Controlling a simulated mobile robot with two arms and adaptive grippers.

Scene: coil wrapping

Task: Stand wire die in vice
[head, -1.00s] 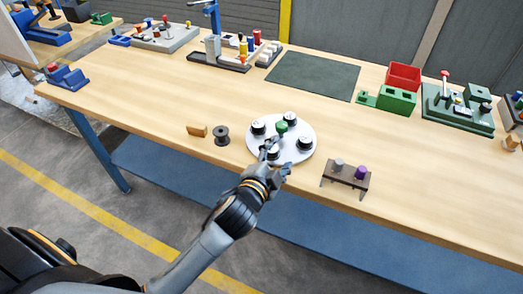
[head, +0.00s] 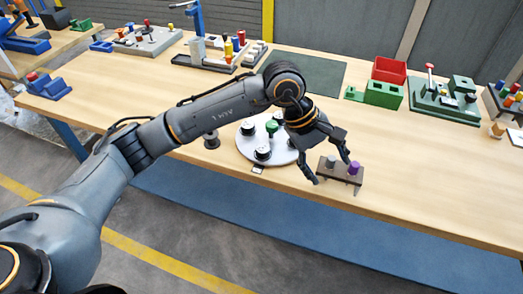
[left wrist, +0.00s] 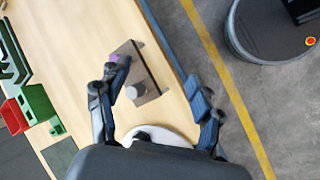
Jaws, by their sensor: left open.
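A small dark brown stand (head: 342,175) near the table's front edge bears a grey cylinder (head: 331,162) and a purple cylinder (head: 354,168); I cannot tell for sure which is the wire die. My left gripper (head: 333,172) is open and empty above the stand, its fingers spread around it in the picture. In the left wrist view the stand (left wrist: 150,80), the grey cylinder (left wrist: 134,91) and the purple cylinder (left wrist: 114,58), partly covered by a finger, lie by the left finger. A blue vice-like block (head: 50,88) is at the table's far left. My right gripper is not in view.
A round white plate (head: 243,148) with black spools and a green knob stands left of the stand, partly behind my arm. A dark spool (head: 211,140) is farther left. Green blocks (head: 383,94) and a red bin (head: 390,70) are behind. The table right of the stand is clear.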

